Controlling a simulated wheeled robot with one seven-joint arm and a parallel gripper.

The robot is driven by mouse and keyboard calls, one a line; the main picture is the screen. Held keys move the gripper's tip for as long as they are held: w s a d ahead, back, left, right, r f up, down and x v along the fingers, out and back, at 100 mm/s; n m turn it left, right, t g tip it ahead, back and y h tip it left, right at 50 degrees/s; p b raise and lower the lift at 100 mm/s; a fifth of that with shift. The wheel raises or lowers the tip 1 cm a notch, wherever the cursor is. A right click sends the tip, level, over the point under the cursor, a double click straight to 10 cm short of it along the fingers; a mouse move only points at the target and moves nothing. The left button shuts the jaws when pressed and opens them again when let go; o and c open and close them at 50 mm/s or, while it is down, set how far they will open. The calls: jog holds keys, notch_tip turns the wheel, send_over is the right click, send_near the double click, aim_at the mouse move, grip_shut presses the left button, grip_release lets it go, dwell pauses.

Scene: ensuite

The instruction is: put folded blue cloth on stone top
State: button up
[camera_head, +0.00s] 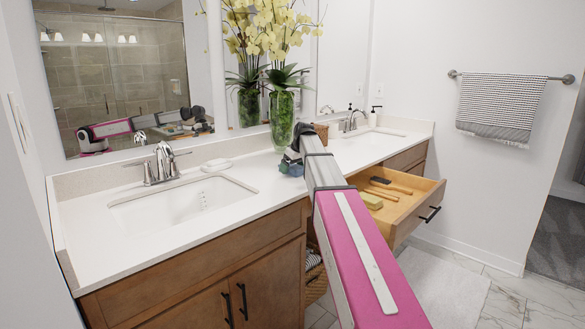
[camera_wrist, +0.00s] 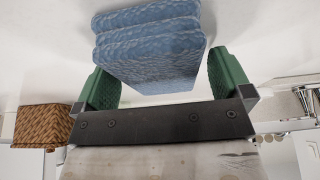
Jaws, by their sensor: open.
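The folded blue cloth (camera_wrist: 150,45) shows at the top middle of the wrist view, in several stacked layers. My gripper (camera_wrist: 163,78) is open, with one green finger on each side of the cloth's near end. My arm hides part of the stone top there.
A glass vase of yellow orchids (camera_head: 282,115) stands just behind my gripper. A wicker basket (camera_wrist: 43,124) is close by on the left in the wrist view. Sinks lie on both sides, the left one (camera_head: 185,203) nearer. An open drawer (camera_head: 395,205) with brushes juts out right of my arm.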

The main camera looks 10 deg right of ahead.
jog(key=v, duration=1.2)
jog(key=shift+r, duration=0.2)
jog(key=shift+w, duration=0.1)
jog(key=shift+c, duration=0.3)
dwell(0.5)
